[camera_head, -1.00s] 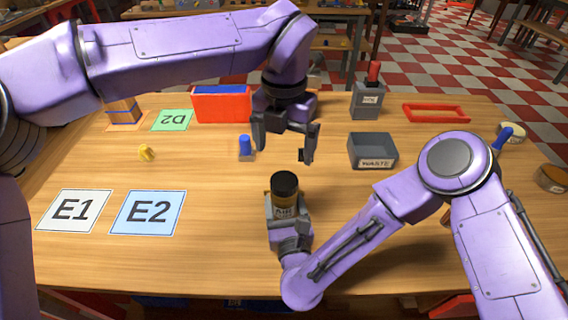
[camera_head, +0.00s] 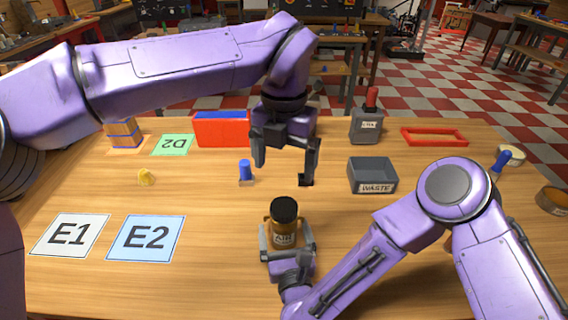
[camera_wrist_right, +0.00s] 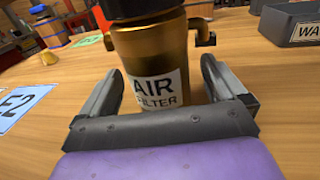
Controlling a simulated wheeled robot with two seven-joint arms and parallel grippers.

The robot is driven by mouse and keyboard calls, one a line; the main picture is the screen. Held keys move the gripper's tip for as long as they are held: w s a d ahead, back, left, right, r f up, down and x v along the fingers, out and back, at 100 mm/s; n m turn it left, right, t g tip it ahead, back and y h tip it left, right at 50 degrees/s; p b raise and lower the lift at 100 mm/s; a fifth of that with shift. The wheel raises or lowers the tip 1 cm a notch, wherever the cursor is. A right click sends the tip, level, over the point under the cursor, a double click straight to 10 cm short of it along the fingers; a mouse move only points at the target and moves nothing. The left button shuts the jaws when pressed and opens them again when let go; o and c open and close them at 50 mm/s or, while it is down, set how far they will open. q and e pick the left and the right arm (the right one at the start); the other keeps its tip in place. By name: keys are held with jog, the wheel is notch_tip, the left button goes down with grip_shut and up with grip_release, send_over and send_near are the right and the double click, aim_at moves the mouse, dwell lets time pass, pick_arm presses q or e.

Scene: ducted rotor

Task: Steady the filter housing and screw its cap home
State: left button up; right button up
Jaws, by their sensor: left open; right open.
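The filter housing (camera_head: 284,240) is an amber-brown cylinder labelled AIR FILTER, standing upright near the table's front. It also shows in the right wrist view (camera_wrist_right: 150,52), with a pipe stub on its right side. A black cap (camera_head: 285,208) sits on its top; whether it is seated fully cannot be told. My right gripper (camera_head: 287,236) is open, with a finger on each side of the housing; gaps show beside it in the wrist view. My left gripper (camera_head: 285,168) is open and empty, pointing down, beyond the cap in the head view and apart from it.
A blue peg (camera_head: 245,170) stands left of my left gripper. A grey WASTE bin (camera_head: 372,176) is to the right, with a red frame (camera_head: 434,136) behind. A red box (camera_head: 221,131) stands at the back. Mats E1 (camera_head: 70,235) and E2 (camera_head: 146,238) lie front left.

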pick_arm(q)
notch_tip(320, 180, down, 3)
jog(key=b, duration=0.2)
jog(key=shift+b, duration=0.4)
pick_arm(e)
jog(key=s, duration=0.3)
jog(key=s+d, duration=0.1)
jog(key=s, duration=0.5)
jog(key=shift+d+f, duration=0.1)
jog(key=shift+d, duration=0.15)
jog(key=shift+s+d, duration=0.1)
jog(key=shift+s, duration=0.15)
